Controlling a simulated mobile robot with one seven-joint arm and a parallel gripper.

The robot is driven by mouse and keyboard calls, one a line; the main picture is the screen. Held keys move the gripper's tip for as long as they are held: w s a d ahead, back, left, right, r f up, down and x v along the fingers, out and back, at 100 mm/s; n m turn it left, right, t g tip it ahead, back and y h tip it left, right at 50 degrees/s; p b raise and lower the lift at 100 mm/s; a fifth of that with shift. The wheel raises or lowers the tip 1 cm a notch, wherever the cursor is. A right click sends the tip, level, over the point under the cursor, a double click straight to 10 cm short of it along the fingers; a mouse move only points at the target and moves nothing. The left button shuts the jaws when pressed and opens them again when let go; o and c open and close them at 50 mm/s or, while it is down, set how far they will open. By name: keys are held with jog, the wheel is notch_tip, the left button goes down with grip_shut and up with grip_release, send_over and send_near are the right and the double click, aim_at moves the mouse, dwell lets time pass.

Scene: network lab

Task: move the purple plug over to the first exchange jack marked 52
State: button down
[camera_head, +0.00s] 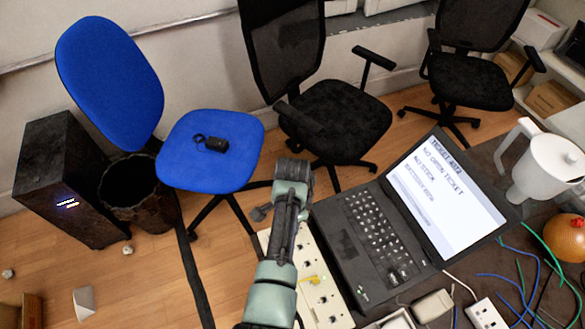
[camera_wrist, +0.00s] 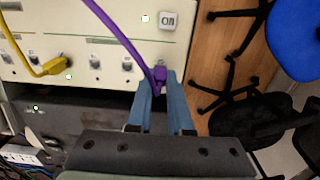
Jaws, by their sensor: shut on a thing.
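The purple plug (camera_wrist: 159,74) is between the fingers of my gripper (camera_wrist: 160,88) in the wrist view, with its purple cable (camera_wrist: 118,32) running to the upper left. My gripper is shut on it, at a cream jack panel (camera_wrist: 85,18). I cannot tell whether the plug sits in a jack or just in front of one. Several jacks line the panel, one of them (camera_wrist: 126,64) left of the plug. Their small markings are unreadable, so I cannot pick out 52. My gripper (camera_head: 293,172) also shows in the head view, over the panel (camera_head: 322,296); the plug is hidden there.
A yellow plug (camera_wrist: 52,66) sits at the panel's left. A laptop (camera_head: 365,240) with a lit screen stands right of the panel. A white jug (camera_head: 545,165), an orange round object (camera_head: 566,238) and loose cables lie farther right. A blue chair (camera_head: 205,160) stands beyond.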

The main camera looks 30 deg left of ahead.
jog(key=shift+f, duration=0.35)
jog(key=c, duration=0.8)
grip_release()
jog(key=shift+o, duration=0.2)
jog(key=shift+r, duration=0.1)
notch_tip(320, 180, up, 13)
